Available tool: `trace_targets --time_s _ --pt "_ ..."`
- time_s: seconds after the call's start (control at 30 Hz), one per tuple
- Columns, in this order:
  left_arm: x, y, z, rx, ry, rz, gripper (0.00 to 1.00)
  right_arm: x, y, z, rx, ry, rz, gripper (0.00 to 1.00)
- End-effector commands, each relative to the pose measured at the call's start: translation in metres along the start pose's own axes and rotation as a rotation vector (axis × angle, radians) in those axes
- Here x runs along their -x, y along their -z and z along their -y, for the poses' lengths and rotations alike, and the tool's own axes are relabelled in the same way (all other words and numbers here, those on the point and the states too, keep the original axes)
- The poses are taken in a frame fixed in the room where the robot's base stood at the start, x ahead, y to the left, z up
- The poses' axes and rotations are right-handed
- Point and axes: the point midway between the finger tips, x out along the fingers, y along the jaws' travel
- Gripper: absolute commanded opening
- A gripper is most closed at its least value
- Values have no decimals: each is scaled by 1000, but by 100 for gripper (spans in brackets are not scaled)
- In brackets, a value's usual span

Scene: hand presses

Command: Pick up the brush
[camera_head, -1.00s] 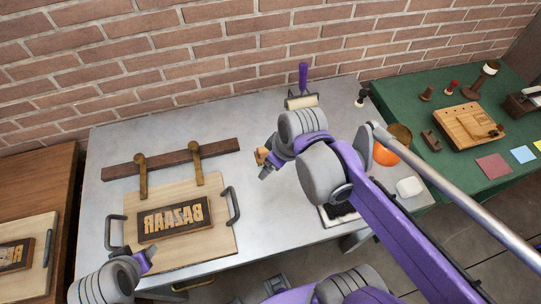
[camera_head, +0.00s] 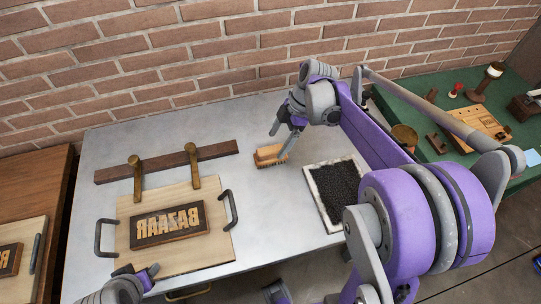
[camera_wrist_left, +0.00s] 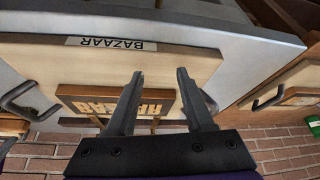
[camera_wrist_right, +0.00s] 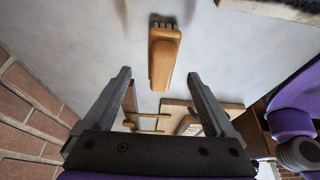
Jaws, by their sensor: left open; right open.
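My left gripper (camera_head: 143,273) is open and empty near the front of the BAZAAR board (camera_head: 215,245). The left wrist view shows its two parted fingers (camera_wrist_left: 160,80) over that board.
A dark ink tray (camera_head: 312,178) lies to the right of the brush. A dark rail with two brass clamps (camera_head: 110,174) lies behind the board. A green table (camera_head: 440,105) with small tools stands at right. The metal table behind the brush looks clear.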

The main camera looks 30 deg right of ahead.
Motion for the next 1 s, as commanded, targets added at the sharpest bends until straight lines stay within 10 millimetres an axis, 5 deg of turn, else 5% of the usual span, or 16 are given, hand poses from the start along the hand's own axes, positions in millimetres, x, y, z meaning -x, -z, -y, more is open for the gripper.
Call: trace_targets --time_s 0.4,0.7,1.0 --pt "-1 -1 0 0 0 1 52 -50 5 3 1 0 1 90" --pt "-1 -1 0 0 0 1 52 -54 5 3 -1 0 1 90" --pt "-1 -1 0 0 0 1 52 -54 5 3 -1 0 1 36"
